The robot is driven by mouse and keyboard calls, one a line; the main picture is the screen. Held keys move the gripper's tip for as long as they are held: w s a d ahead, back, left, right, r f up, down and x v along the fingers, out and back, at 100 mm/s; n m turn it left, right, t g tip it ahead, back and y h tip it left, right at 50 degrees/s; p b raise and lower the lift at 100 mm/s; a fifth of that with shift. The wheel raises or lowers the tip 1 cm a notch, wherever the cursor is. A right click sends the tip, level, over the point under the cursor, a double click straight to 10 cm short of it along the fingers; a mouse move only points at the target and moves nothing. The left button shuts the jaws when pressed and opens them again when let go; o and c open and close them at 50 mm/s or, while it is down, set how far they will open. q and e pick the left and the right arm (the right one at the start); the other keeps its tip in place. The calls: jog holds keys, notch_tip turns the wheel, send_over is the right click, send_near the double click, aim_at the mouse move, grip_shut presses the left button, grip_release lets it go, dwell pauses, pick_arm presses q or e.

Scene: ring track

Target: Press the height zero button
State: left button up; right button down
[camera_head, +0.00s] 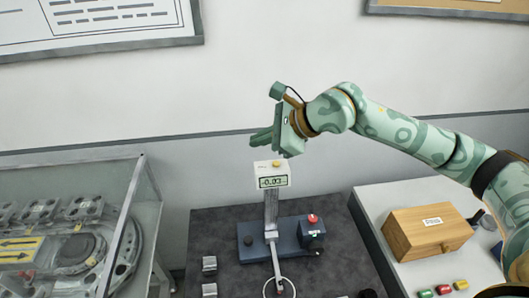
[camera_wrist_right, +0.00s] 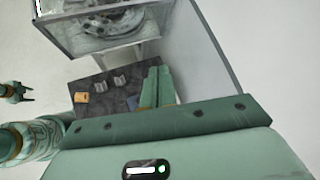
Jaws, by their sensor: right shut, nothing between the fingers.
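A height gauge (camera_head: 271,215) stands upright on a dark mat. Its white readout head (camera_head: 272,182) shows about -0.03, and a yellow button (camera_head: 276,163) sits on top. My right gripper (camera_head: 262,138) is above and slightly left of that button, apart from it, fingers pointing left. Its fingers are together and empty, as the right wrist view (camera_wrist_right: 157,88) also shows. The gauge is not clearly seen in the wrist view, where the fingers cover part of the mat. My left gripper (camera_wrist_right: 18,92) shows small and dark at the wrist view's left edge.
A blue stand with a red button (camera_head: 312,218) is right of the gauge column. A glass case (camera_head: 130,215) is on the left. Small blocks (camera_head: 209,263) sit on the mat.

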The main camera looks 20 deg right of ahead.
jog(key=w+d+r+h, duration=0.1)
jog(key=w+d+h, duration=0.1)
jog(key=d, duration=0.4)
jog(key=shift+r+t+h, duration=0.25)
jog(key=shift+t+h, duration=0.15)
jog(key=shift+h, duration=0.2)
jog(key=shift+s+d, duration=0.1)
jog(key=shift+s, duration=0.05)
jog(key=b, duration=0.5)
send_over(276, 164)
jog(key=d, duration=0.1)
jog(key=f, duration=0.8)
jog(key=shift+s, duration=0.2)
jog(key=shift+f+b, duration=0.4)
jog(key=shift+f, duration=0.1)
jog(key=shift+f+b, duration=0.3)
jog(key=shift+b, duration=0.2)
